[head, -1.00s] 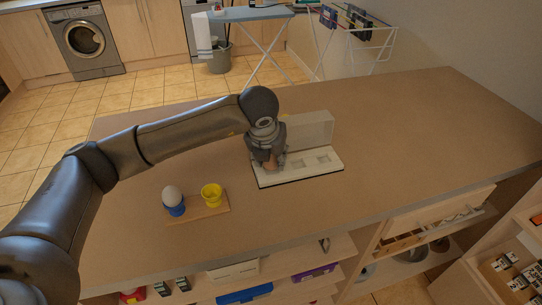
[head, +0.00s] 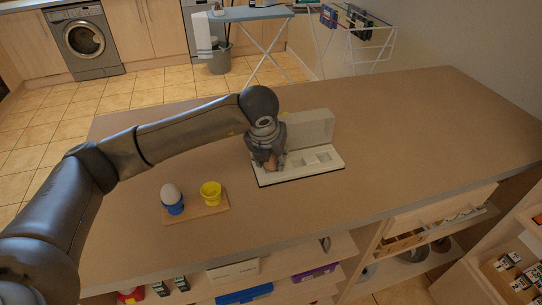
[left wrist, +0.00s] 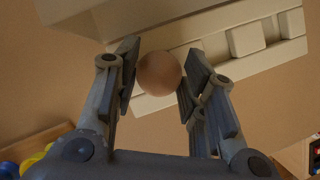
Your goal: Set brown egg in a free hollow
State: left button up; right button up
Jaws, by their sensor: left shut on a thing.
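The brown egg (head: 271,164) is between the fingers of my left gripper (head: 269,160). In the left wrist view the egg (left wrist: 160,73) sits round and smooth between the two fingers of the gripper (left wrist: 158,80), which is shut on it. Gripper and egg are over the left part of a pale egg tray (head: 312,172). Square hollows show in the tray to the right of the gripper, and they look empty. The egg's underside is hidden, so I cannot tell whether it touches the tray. My right gripper is not in view.
A tall pale panel (head: 311,130) stands along the tray's back. The brown counter (head: 420,125) is clear to the right.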

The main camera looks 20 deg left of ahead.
pick_arm(q)
jog(key=shift+f+b, duration=0.25)
jog(key=shift+b, duration=0.15)
jog(key=o, duration=0.7)
jog(key=shift+o, duration=0.6)
jog(key=o, duration=0.3)
jog(key=shift+r, duration=0.1)
jog(key=shift+r+p, duration=1.4)
jog(key=shift+r, duration=2.05)
jog(key=shift+f, duration=0.1)
